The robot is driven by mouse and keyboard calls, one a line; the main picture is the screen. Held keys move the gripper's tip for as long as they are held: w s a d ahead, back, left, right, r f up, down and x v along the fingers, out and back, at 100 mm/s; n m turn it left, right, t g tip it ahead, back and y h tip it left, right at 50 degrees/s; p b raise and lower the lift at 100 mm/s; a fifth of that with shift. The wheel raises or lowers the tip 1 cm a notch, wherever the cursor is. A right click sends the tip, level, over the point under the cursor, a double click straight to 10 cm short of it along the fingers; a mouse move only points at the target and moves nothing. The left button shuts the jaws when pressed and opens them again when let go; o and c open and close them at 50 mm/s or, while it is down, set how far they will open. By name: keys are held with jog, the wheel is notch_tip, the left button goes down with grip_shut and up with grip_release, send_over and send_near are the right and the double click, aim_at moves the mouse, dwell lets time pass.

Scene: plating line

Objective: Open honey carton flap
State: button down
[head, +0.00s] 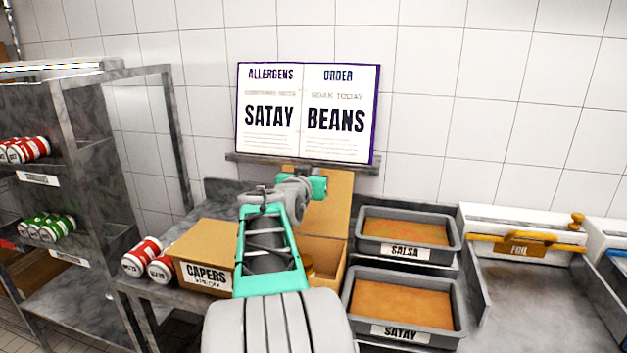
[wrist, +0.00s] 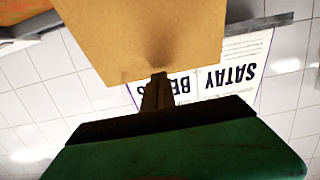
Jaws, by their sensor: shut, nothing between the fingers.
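An open cardboard carton (head: 326,262) stands on the counter behind my arm, its front label hidden, so I cannot read whether it is honey. Its flap (head: 333,205) stands raised at the back. An amber jar top (head: 308,264) shows partly inside. My gripper (head: 318,187) is at the upper part of the flap. In the wrist view, the shut, empty fingers (wrist: 157,92) are at the edge of the brown flap (wrist: 140,40); I cannot tell whether they touch it.
A closed capers carton (head: 203,252) stands left of the open one, beside red cans (head: 150,258). Salsa (head: 405,232) and satay (head: 405,303) trays are to the right. An order book (head: 307,112) rests on a wall ledge behind. A metal shelf rack (head: 95,180) stands left.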

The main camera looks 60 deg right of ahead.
jog(key=r+b+v, duration=0.3)
jog(key=v, duration=1)
jog(key=w+a+f+n+y, duration=0.1)
jog(key=a+f+n+y, duration=0.1)
jog(key=a+f+y, duration=0.45)
jog(key=a+f+n+g+y, duration=0.15)
jog(key=a+f, duration=0.25)
jog(key=f, duration=0.6)
jog(key=w+a+f+n+t+y, duration=0.1)
jog(key=a+f+n+y, duration=0.15)
jog(key=a+f, duration=0.4)
jog(key=s+a+f+n+y+p, duration=0.1)
jog(key=a+f+n+y, duration=0.1)
jog(key=a, duration=1)
jog(key=s+a+f+n+g+y+p, duration=0.1)
jog(key=a+n, duration=0.5)
jog(key=a, duration=0.6)
notch_tip(320, 180, down, 3)
jog(key=shift+a+r+n+y+p, duration=0.1)
jog(key=shift+a+n+y+p, duration=0.2)
jog(key=shift+y+p, duration=0.6)
jog(key=shift+s, duration=0.1)
